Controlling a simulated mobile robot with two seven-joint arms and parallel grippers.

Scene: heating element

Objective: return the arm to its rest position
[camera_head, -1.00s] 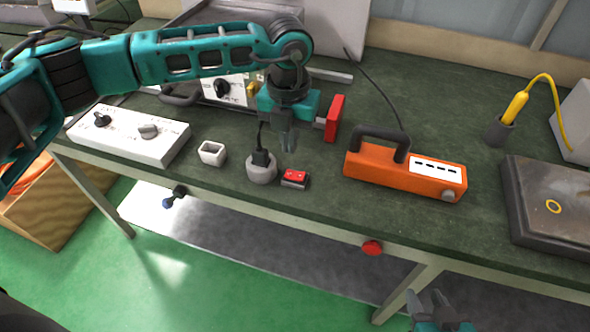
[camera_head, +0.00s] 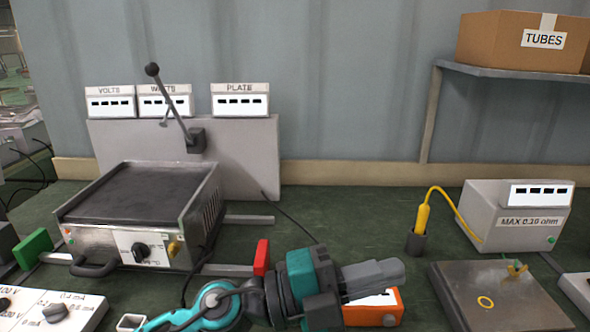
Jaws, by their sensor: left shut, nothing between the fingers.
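My left arm shows low in the camera_head view, in teal and black. Its gripper (camera_head: 388,274) points right, with the grey fingers shut and nothing between them. It appears in front of the orange instrument (camera_head: 374,314) and hides much of it. I cannot tell how high it is above the bench. My right gripper is out of view.
A hot plate unit (camera_head: 140,200) with a front knob stands left on the green bench (camera_head: 340,215). A red block (camera_head: 261,258) is near my arm. A yellow probe (camera_head: 422,217) stands in a dark holder. A grey meter box (camera_head: 500,215) and flat plate (camera_head: 500,295) are right.

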